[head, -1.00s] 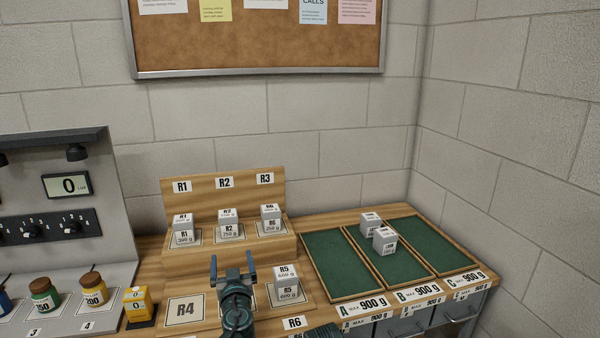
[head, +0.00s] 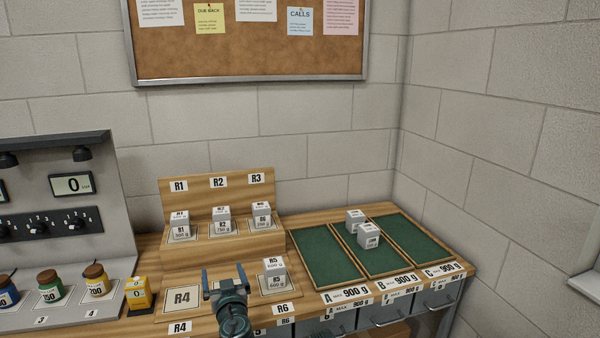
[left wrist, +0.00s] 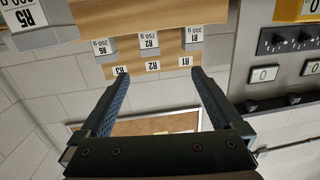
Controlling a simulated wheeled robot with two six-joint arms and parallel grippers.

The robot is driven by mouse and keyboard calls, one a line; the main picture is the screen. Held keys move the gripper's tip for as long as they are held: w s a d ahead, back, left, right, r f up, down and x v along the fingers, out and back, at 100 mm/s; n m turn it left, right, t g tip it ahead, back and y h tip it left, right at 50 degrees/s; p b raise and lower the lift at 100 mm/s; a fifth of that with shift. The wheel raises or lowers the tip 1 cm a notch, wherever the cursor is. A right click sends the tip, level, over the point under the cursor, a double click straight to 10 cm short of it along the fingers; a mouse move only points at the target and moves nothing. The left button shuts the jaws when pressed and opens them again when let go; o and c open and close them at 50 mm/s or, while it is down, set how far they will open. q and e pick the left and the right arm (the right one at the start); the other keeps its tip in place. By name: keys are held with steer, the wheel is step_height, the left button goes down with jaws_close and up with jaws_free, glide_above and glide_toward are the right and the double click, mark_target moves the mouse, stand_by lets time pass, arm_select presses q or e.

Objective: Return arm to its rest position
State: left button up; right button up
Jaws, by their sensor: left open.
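My left gripper (head: 224,275) is open and empty, in front of the wooden rack (head: 222,250), between the bare R4 spot (head: 182,299) and a grey block marked R5 (head: 273,272). In the left wrist view, the left gripper (left wrist: 160,72) shows both fingers spread with nothing between them; the rack and its labels appear upside down beyond the tips. My right gripper is in neither view.
Grey blocks stand on the rack's upper step (head: 222,221). Two grey blocks (head: 368,236) stand in green tray B (head: 380,262); trays A (head: 325,260) and C (head: 418,240) are empty. Jars (head: 97,280) and a yellow box (head: 139,293) stand left.

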arm_select(q)
steer(key=s+f+g+p, duration=0.1)
steer(key=s+g, duration=0.1)
steer(key=s+f+g+p, duration=0.1)
steer(key=s+f+g, duration=0.1)
steer(key=s+f+g+p, duration=0.2)
steer(key=shift+d+y, duration=0.25)
steer(key=shift+y, duration=0.05)
steer(key=s+d+f+m+g+h+p, duration=0.2)
steer(key=s+d+f+m+g, duration=0.1)
steer(key=s+d, duration=0.4)
steer(key=s+d+f+m+g+h+p, duration=0.3)
steer(key=s+d+g, duration=0.3)
steer(key=s, duration=0.5)
steer(key=shift+d+m+g+h, duration=0.35)
steer(key=shift+m+g, duration=0.25)
steer(key=shift+m, duration=0.3)
